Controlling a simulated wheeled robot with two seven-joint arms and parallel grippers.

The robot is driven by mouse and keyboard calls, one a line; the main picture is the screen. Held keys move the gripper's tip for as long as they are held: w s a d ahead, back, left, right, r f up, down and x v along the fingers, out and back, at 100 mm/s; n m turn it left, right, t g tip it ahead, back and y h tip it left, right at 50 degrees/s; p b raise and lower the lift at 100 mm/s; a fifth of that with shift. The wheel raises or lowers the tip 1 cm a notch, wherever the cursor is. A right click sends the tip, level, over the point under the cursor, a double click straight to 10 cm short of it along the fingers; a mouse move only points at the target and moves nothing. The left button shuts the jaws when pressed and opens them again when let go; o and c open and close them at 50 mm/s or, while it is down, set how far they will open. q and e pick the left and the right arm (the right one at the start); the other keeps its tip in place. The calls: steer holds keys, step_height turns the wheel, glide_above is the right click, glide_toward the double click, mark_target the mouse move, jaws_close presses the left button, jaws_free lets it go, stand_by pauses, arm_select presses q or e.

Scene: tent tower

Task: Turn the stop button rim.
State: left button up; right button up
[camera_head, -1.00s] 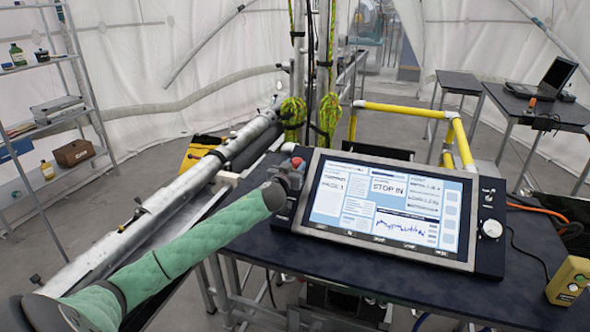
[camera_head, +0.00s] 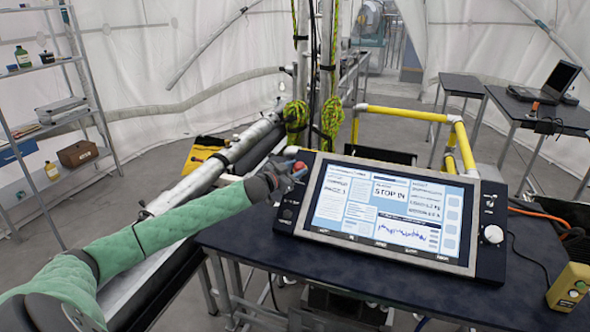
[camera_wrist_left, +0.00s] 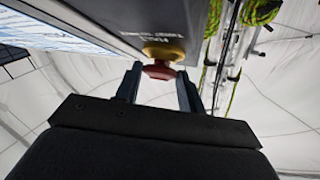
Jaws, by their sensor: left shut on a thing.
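The stop button is a red knob (camera_head: 300,166) at the upper left corner of the control panel (camera_head: 283,222). In the left wrist view the red knob (camera_wrist_left: 160,72) sits on a yellow base (camera_wrist_left: 164,51) on the panel's dark side. My left gripper (camera_head: 291,174) reaches the button from the left. In the wrist view its two fingers (camera_wrist_left: 160,82) stand on either side of the red knob, shut on its rim. The gripper partly hides the button in the head view. My right gripper is not in view.
The panel's screen (camera_head: 385,210) reads "STOP IN" and shows a graph. The panel stands on a dark table (camera_head: 330,285), with a white dial (camera_head: 493,234) at its right. A yellow box (camera_head: 569,287) is at the table's right edge. A metal pole (camera_head: 228,160) lies behind my arm.

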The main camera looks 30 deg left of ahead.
mark_target(296, 169)
arm_select(q)
steer(key=o, duration=1)
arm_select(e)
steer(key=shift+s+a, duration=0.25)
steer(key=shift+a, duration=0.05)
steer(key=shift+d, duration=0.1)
arm_select(q)
steer(key=shift+s+f, duration=0.15)
steer(key=shift+s, duration=0.15)
steer(key=shift+s+a+b, duration=0.1)
steer(key=shift+s+b, duration=0.15)
steer(key=shift+b, duration=0.2)
steer(key=shift+s+a+b, duration=0.1)
steer(key=shift+s+b, duration=0.35)
steer(key=shift+s, duration=0.45)
steer(key=shift+s+a+b, duration=0.25)
steer(key=shift+s+b, duration=0.3)
steer(key=shift+s, duration=0.6)
steer(key=shift+s+a+r+b, duration=0.15)
steer(key=shift+s+b, duration=0.1)
steer(key=shift+s, duration=0.35)
steer(key=shift+s+r+b, duration=0.1)
steer(key=shift+s+b, duration=0.1)
steer(key=shift+s, duration=0.4)
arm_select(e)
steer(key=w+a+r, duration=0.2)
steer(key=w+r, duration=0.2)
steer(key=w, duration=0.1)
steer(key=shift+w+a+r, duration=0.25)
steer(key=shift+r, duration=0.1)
